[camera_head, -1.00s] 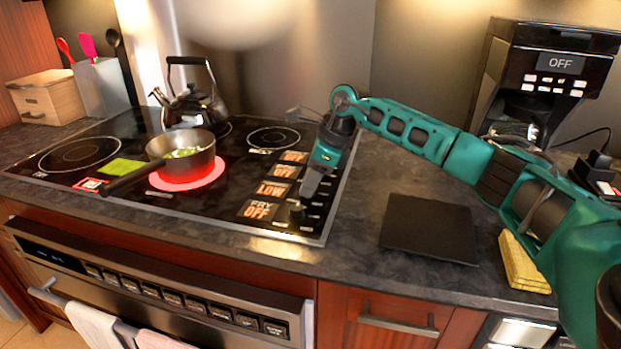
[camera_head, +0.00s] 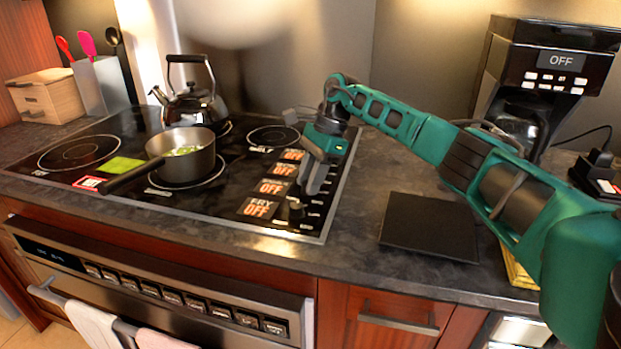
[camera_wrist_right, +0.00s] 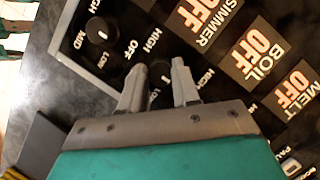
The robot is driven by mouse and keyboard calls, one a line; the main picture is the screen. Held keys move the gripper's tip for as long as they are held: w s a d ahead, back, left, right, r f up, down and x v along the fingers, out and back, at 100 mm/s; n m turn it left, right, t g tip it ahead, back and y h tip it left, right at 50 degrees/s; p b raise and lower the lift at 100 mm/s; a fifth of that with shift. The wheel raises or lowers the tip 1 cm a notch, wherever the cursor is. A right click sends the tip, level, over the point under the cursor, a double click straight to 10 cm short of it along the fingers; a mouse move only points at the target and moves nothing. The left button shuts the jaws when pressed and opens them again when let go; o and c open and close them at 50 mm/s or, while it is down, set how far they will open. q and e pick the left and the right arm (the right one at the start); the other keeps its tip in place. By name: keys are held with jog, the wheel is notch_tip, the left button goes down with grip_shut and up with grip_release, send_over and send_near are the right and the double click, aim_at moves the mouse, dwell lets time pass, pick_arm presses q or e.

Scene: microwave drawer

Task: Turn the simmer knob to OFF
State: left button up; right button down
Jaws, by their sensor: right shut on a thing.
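The simmer knob (camera_wrist_right: 160,76) is a black round knob in the right wrist view, second in the row of knobs along the cooktop's right side. My right gripper (camera_head: 309,190) comes down over it, and in the wrist view its fingers (camera_wrist_right: 158,68) stand on both sides of the knob, shut on it. The fingers and palm hide part of the knob and its markings. The simmer panel (camera_head: 270,187) beside it reads OFF and also shows in the wrist view (camera_wrist_right: 208,18). My left gripper is not in view.
The fry knob (camera_head: 296,211) stands close in front of my gripper. A pan (camera_head: 190,165) sits on a dark burner, with a kettle (camera_head: 195,106) behind it. A black mat (camera_head: 430,228) lies on the counter to the right, before the coffee maker (camera_head: 550,85).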

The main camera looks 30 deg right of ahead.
dwell(0.4)
jog(key=c, duration=0.8)
grip_release()
jog(key=p+v, duration=0.1)
jog(key=v, duration=1.2)
jog(key=shift+f, duration=0.1)
